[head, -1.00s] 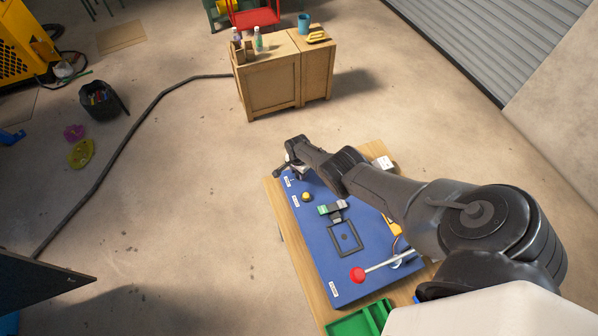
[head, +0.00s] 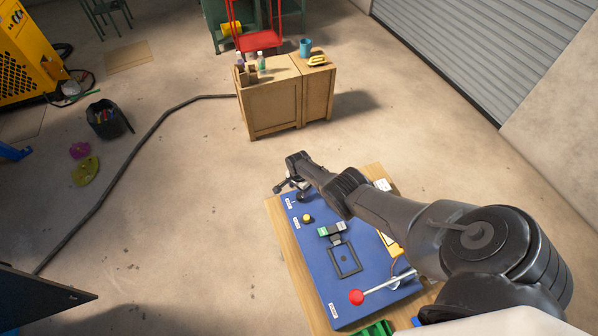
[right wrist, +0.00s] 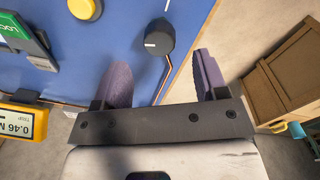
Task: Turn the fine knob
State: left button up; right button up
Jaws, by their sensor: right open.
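The black round knob (right wrist: 158,42), likely the fine knob, stands on the blue panel (right wrist: 110,20) in the right wrist view. It is small and dark near the far left end of the panel in the head view (head: 304,196). My right gripper (right wrist: 162,62) is open and empty, its two purple-grey fingers apart. The knob appears in the gap between the fingers, slightly beyond their tips; I see no contact. In the head view my right gripper (head: 287,185) is at the panel's far end. My left gripper is out of view.
Also on the panel are a yellow button (head: 308,218), a green-labelled lock part (head: 331,229), a black frame (head: 345,260), a yellow gauge (right wrist: 22,122) and a red-ended lever (head: 356,297). A wooden cabinet (head: 270,105) stands beyond, with open floor between.

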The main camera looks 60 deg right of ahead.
aim_at(299, 195)
notch_tip(299, 195, up, 9)
jog(key=p, duration=0.4)
jog(key=shift+w+p, duration=0.2)
jog(key=shift+p, duration=0.15)
dwell(0.4)
